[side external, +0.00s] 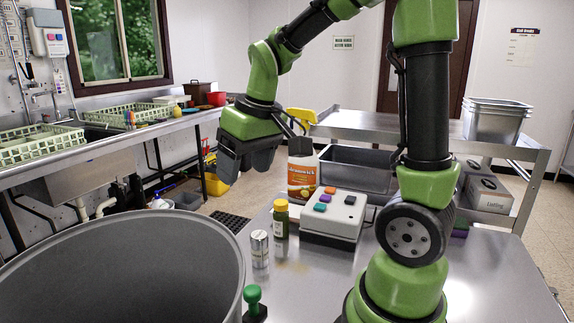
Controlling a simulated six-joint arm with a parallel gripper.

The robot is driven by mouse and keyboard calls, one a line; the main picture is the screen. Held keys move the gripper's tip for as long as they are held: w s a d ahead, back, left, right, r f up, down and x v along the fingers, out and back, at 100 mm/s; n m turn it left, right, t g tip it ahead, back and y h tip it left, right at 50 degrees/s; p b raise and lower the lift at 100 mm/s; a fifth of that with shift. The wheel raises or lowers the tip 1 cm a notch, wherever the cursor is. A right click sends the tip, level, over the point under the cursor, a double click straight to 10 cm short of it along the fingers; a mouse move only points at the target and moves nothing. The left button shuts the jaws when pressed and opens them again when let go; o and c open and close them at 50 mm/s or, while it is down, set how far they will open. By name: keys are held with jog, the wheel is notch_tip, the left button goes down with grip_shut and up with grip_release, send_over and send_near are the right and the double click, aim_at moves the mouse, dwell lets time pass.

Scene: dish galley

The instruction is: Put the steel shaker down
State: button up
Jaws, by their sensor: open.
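The steel shaker (259,249) is a small shiny metal cylinder. It stands upright on the steel table (290,290), close to the rim of the large grey bin. My gripper (243,172) is up and slightly left of it in the picture, with its dark fingers pointing down. The fingers are apart and I see nothing held between them. Clear space shows between the fingertips and the shaker.
A yellow-capped jar (280,221) stands just behind the shaker. A button box (333,216) and an orange-and-white canister (302,177) are further right and back. The large grey bin (120,265) fills the front left. A green-knobbed item (253,300) is in front.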

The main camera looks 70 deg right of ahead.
jog(key=s+a+r+m+t+y, duration=0.1)
jog(key=s+a+r+t, duration=0.3)
jog(key=s+a, duration=0.4)
jog(key=s+y, duration=0.1)
jog(key=s, duration=0.2)
jog(key=shift+s+a+r, duration=0.15)
jog(key=shift+a+r, duration=0.1)
jog(key=shift+r, duration=0.15)
